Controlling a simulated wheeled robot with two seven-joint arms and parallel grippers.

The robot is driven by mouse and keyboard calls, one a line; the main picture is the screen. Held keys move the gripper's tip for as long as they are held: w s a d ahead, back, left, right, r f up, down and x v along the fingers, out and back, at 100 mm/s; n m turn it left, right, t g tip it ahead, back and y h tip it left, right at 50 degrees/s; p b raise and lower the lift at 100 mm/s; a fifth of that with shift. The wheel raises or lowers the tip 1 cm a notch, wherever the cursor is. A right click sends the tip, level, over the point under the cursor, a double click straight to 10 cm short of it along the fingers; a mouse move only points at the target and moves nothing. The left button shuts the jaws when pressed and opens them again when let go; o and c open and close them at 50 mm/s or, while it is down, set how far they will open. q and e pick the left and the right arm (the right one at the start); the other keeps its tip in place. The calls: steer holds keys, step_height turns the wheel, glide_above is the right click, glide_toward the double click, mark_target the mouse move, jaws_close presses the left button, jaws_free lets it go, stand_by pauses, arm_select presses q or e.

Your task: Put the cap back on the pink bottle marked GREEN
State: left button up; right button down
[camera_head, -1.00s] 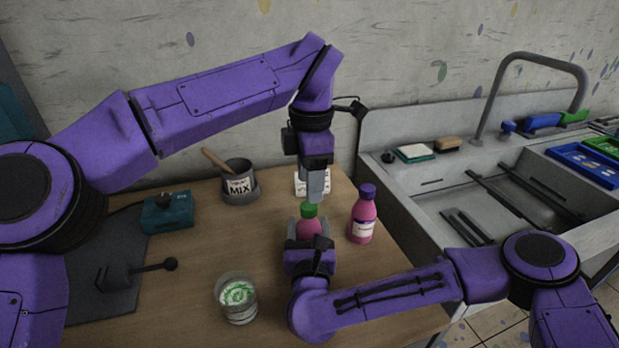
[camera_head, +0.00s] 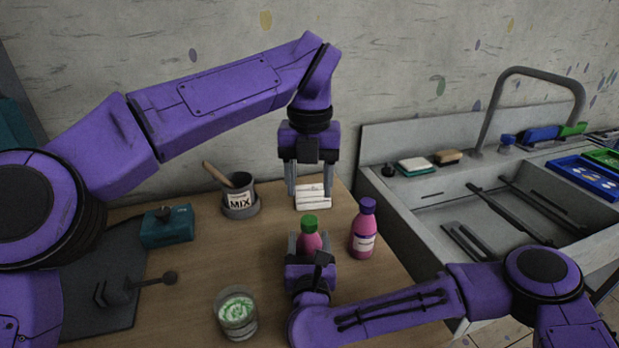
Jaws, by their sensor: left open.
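A pink bottle (camera_head: 309,242) stands on the table with a green cap (camera_head: 309,224) seated on its top. The cap looks level; whether it is tight I cannot tell. My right gripper (camera_head: 310,246) has its fingers on both sides of this bottle and is shut on it, hiding its lower part and any label. My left gripper (camera_head: 309,190) is open and empty above and behind the green cap, clear of it. A second pink bottle (camera_head: 363,232) with a purple cap (camera_head: 368,206) and a white label stands to the right; its label text is too small to read.
A MIX pot (camera_head: 239,196) with a wooden handle stands at the back. White folded cloths or cards (camera_head: 313,199) lie behind the bottles. A glass (camera_head: 237,315) of green-white liquid is at front left, a teal box (camera_head: 167,227) further left. A sink (camera_head: 480,210) is right of the table (camera_head: 205,270).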

mark_target(309, 220)
arm_select(q)
step_height(309, 220, down, 8)
steer(key=shift+r, duration=0.25)
steer(key=shift+c, duration=0.3)
jaws_close()
steer(key=shift+o, duration=1)
jaws_free()
steer(key=shift+r, duration=0.15)
